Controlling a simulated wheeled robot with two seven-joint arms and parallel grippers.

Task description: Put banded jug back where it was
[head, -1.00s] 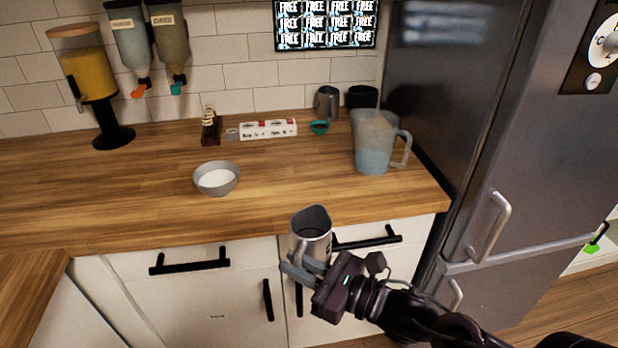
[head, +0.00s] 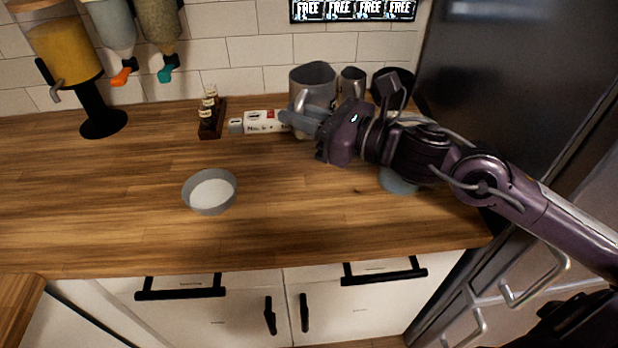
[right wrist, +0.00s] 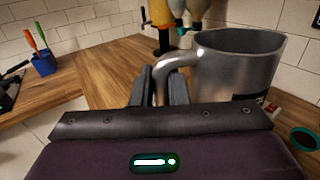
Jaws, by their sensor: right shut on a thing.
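The metal jug (head: 313,84), which I take for the banded jug, is upright near the back of the counter. It also shows in the right wrist view (right wrist: 235,68), with a dark mark low on its side. My right gripper (head: 298,118) is shut on its handle; the fingers (right wrist: 158,85) stand either side of the handle in the right wrist view. The jug's base is hidden, so I cannot tell whether it touches the counter. A second metal jug (head: 352,82) stands just to its right. My left gripper is not in view.
A black container (head: 400,80) stands at the back right. My right arm mostly hides the plastic pitcher (head: 398,183). A teal cup (right wrist: 304,139) is near the jug. The counter's front middle is clear.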

